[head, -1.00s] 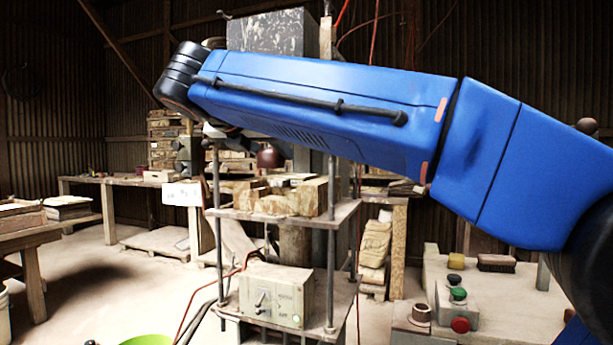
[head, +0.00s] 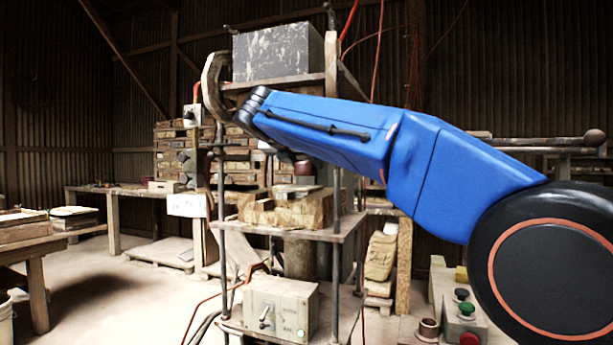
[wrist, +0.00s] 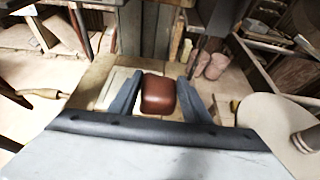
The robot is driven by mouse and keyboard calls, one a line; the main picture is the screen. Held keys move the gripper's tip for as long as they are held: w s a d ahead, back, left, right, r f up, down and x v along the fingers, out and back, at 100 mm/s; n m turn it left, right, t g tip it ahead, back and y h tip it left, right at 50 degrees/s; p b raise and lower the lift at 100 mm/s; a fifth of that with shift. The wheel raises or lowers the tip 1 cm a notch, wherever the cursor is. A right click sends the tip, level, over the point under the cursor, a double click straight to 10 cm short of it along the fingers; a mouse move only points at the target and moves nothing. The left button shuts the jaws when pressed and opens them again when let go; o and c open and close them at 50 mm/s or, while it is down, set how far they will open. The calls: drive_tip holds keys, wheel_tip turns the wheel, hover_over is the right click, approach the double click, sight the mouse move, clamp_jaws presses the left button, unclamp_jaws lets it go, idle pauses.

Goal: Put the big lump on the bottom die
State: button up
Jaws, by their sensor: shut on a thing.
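My gripper (wrist: 160,82) is shut on the big lump (wrist: 160,95), a reddish-brown rounded block held between its two grey fingers. In the head view the lump (head: 303,168) hangs below the blue arm, inside the press frame. It appears just above the pale flat piece on the wooden blocks (head: 312,209) of the lower platen; I cannot tell whether it touches. That pale piece (head: 297,191) looks like the bottom die. In the wrist view a pale plate (wrist: 118,84) shows left of the lump, and the lump and gripper hide what lies directly beneath.
The press's upright rods (head: 336,200) stand close around the gripper. A mottled dark stone block (head: 278,52) sits on top of the press. A control box (head: 280,308) stands on the lower shelf.

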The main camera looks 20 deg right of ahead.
drive_tip(key=shift+w+d, duration=0.3)
drive_tip(key=shift+w, duration=0.15)
drive_tip(key=shift+f, duration=1.75)
drive_tip(key=shift+f, duration=0.15)
drive_tip(key=o, duration=1.3)
drive_tip(key=shift+o, duration=0.2)
drive_tip(key=shift+s+r, duration=0.1)
drive_tip(key=shift+r, duration=0.1)
drive_tip(key=v, duration=1.1)
drive_tip(key=shift+s+a, duration=0.3)
